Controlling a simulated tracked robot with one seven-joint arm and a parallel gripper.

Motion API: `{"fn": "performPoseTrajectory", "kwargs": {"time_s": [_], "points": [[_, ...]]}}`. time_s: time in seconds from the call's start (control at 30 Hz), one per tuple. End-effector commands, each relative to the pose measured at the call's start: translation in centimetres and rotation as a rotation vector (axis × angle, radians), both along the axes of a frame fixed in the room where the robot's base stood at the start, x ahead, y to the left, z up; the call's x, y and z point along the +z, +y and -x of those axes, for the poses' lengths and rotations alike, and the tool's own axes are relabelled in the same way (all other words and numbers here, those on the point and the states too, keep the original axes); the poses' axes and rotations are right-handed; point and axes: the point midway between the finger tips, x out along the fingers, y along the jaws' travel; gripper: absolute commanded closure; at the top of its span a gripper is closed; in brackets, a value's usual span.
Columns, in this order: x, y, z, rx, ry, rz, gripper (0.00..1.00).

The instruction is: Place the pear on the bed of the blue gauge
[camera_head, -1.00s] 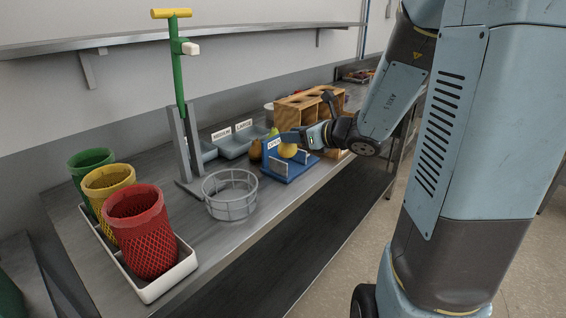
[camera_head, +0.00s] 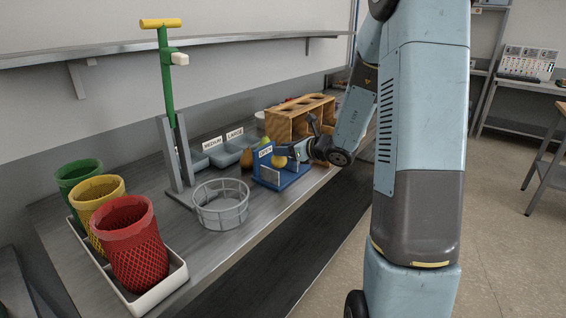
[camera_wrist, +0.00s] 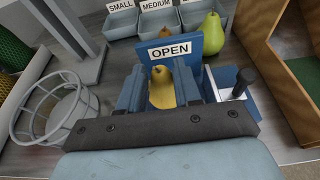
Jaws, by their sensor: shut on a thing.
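The yellow pear (camera_head: 278,162) is at the blue gauge (camera_head: 292,180), between its upright OPEN plate and its front wall. In the wrist view the pear (camera_wrist: 161,92) sits between my fingers, in front of the OPEN plate (camera_wrist: 196,46). My gripper (camera_head: 286,153) reaches in from the right and is shut on the pear. The pear's underside is hidden, so I cannot tell whether it touches the bed. A second, green pear (camera_wrist: 210,35) stands behind the gauge.
A round wire basket (camera_head: 220,205) stands left of the gauge. A wooden rack (camera_head: 290,121) stands behind on the right. Labelled grey bins (camera_head: 226,155) are at the back. Red, yellow and green mesh baskets stand in a white tray (camera_head: 178,279) at the left.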

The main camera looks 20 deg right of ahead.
Motion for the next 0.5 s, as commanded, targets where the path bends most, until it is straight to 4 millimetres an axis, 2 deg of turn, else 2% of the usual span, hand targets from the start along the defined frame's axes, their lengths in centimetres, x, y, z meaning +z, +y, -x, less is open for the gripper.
{"fn": "performPoseTrajectory", "kwargs": {"time_s": [0.17, 0.37, 0.5], "points": [[-1.5, -0.4, -1.1, 0.0, 0.001, -0.001, 1.0], [-2.0, -0.6, -1.6, -0.001, 0.0, -0.001, 1.0], [-3.3, -0.7, -1.9, 0.0, 0.002, -0.003, 1.0]]}}
